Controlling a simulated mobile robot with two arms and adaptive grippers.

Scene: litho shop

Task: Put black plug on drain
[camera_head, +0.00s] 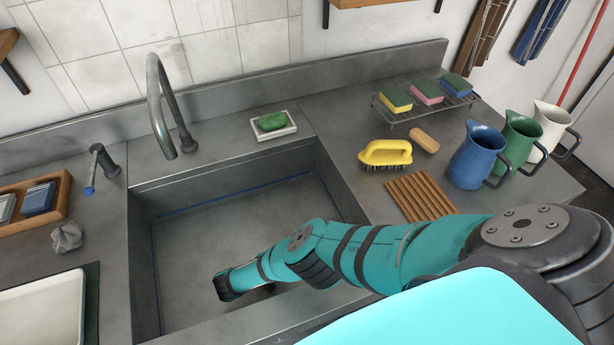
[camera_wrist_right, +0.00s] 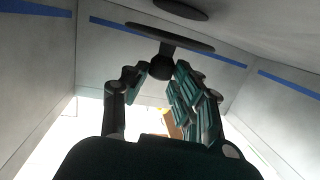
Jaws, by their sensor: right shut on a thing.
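In the wrist view, my right gripper (camera_wrist_right: 160,71) is shut on the black plug (camera_wrist_right: 156,36). Its fingertips are at the plug's narrow stem, and the flat round disc points away from the gripper. A dark round shape, likely the drain (camera_wrist_right: 181,8), lies just beyond the disc at the top edge, with a pale strip of sink surface between them in the picture. In the head view, my right arm reaches down into the grey sink (camera_head: 240,235); the plug, the drain and the gripper's fingers are hidden behind the arm. My left gripper is in neither view.
A tap (camera_head: 160,105) arches over the sink's back left. A soap dish (camera_head: 272,125) sits behind it. On the right counter are a yellow brush (camera_head: 385,153), a wooden slatted mat (camera_head: 420,197), a sponge rack (camera_head: 425,110) and a blue jug (camera_head: 475,158). The sink's left half looks clear.

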